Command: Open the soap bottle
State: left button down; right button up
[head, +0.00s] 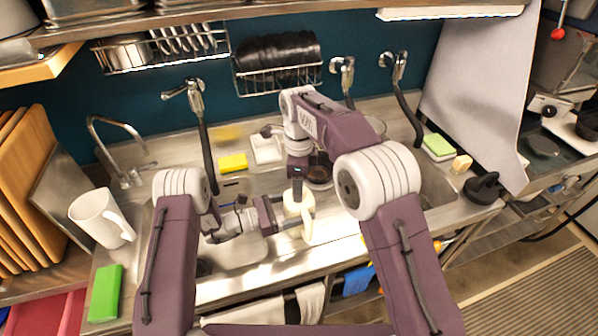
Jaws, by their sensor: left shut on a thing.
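A cream-coloured bottle (305,222), which looks like the soap bottle, stands upright near the front edge of the steel sink counter. My left gripper (287,212) reaches in from the left and is shut on the bottle's side. My right arm arches over from the right, and its gripper (297,176) points down at the bottle's top. Its fingers are small and dark here, so I cannot tell whether they are open or touch the top. The bottle's cap is hidden or too small to make out.
A white mug (101,218) and a green block (105,293) are at the left. A yellow sponge (233,162) and a white dish (266,149) lie behind the left gripper. A round pot (320,172) sits close behind the bottle. Taps with black hoses line the back.

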jog(key=shift+f, duration=0.8)
jog(key=shift+c, duration=0.2)
